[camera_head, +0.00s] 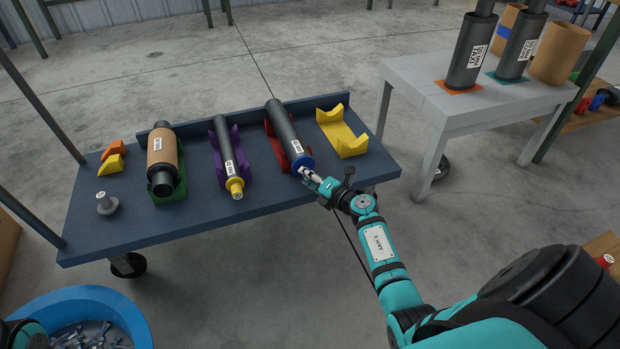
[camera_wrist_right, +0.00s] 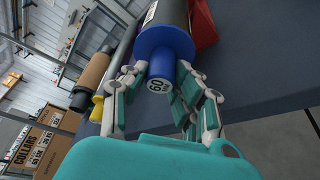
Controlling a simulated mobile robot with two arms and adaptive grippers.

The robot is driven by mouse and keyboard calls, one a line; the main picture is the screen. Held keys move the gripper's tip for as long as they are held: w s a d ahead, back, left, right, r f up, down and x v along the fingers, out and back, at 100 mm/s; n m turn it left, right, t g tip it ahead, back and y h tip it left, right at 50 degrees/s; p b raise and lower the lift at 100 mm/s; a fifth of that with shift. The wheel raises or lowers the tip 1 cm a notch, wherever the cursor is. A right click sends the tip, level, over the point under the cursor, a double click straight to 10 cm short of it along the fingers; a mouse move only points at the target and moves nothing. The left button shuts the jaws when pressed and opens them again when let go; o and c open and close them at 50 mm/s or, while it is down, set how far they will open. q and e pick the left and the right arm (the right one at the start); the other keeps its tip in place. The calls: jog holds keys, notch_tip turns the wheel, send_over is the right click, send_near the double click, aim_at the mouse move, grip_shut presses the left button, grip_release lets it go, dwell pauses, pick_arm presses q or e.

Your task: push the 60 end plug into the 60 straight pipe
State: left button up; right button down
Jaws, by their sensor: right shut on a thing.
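The 60 straight pipe (camera_head: 283,126) is a long dark tube with a white label, lying in a red cradle (camera_head: 269,128) on the blue-grey table. The blue 60 end plug (camera_head: 305,163) is at its near end. In the right wrist view the plug (camera_wrist_right: 163,45) is against the pipe's end (camera_wrist_right: 172,13), its narrow knob marked "60" facing me. How deep it is seated cannot be told. My right gripper (camera_head: 311,175) is shut on the plug's knob; its fingers also show in the right wrist view (camera_wrist_right: 160,88). My left gripper is not in view.
Left of the pipe, a thinner dark pipe (camera_head: 226,143) with a yellow plug (camera_head: 235,187) lies in a purple cradle, and a brown-wrapped muffler (camera_head: 161,152) in a green one. An empty yellow cradle (camera_head: 345,133) stands right. A grey table (camera_head: 430,90) holds upright tubes.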

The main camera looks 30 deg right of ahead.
jog(key=shift+w, duration=0.15)
jog(key=c, duration=1)
grip_release()
jog(key=shift+o, duration=0.2)
jog(key=shift+s+d, duration=0.1)
jog(key=shift+s, duration=0.4)
jog(key=v, duration=1.1)
jog(key=shift+w+r, duration=0.1)
jog(key=shift+r, duration=0.05)
